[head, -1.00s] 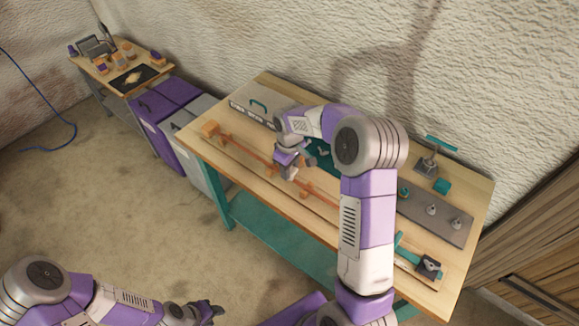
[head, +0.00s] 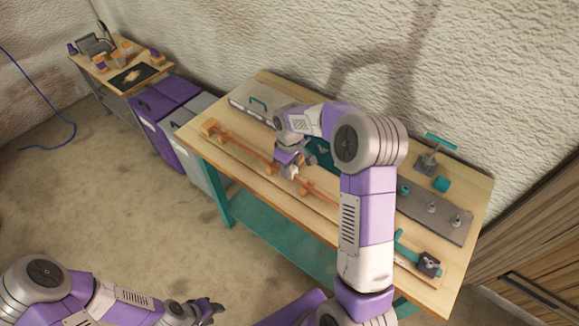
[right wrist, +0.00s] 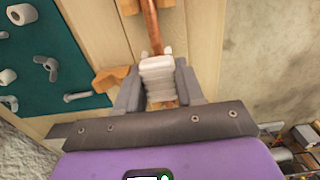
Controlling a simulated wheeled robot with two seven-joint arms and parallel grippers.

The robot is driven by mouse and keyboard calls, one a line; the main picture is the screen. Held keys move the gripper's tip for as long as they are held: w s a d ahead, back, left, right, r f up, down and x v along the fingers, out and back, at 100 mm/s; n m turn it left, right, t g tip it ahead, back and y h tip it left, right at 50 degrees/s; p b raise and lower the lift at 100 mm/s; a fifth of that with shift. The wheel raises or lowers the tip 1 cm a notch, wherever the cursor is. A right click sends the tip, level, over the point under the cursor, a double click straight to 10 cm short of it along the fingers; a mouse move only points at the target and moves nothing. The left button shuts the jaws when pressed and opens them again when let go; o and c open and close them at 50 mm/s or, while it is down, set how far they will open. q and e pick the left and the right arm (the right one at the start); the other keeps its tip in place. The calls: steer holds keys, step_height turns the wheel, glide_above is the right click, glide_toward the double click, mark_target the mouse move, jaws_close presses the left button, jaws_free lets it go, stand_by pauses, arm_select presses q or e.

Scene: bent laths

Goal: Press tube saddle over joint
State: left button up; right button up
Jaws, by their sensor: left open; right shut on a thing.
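The white ridged saddle (right wrist: 160,78) is between the fingers of my right gripper (right wrist: 158,90) in the right wrist view. A copper-coloured tube or lath (right wrist: 151,25) runs up to the saddle and passes out of sight at it. I cannot tell whether the saddle is fully seated on it. In the head view my right gripper (head: 289,172) is low over the long orange lath (head: 245,146) on the workbench; the joint is hidden there. My left gripper (head: 209,309) is open and empty, away from the bench over the floor.
Wooden blocks (head: 210,127) support the lath on the workbench (head: 262,85). A teal mat (right wrist: 55,60) with white fittings lies beside it. A grey plate (head: 435,215) with knobs and a teal-handled clamp (head: 418,256) are at the right. A grey case (head: 250,100) stands behind.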

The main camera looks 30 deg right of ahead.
steer(key=shift+f+b, duration=0.75)
steer(key=shift+f, duration=0.55)
stand_by(0.4)
steer(key=o, duration=1.2)
steer(key=shift+o, duration=0.2)
steer(key=shift+r, duration=0.1)
steer(key=shift+r+p, duration=2.75)
steer(key=shift+r, duration=0.75)
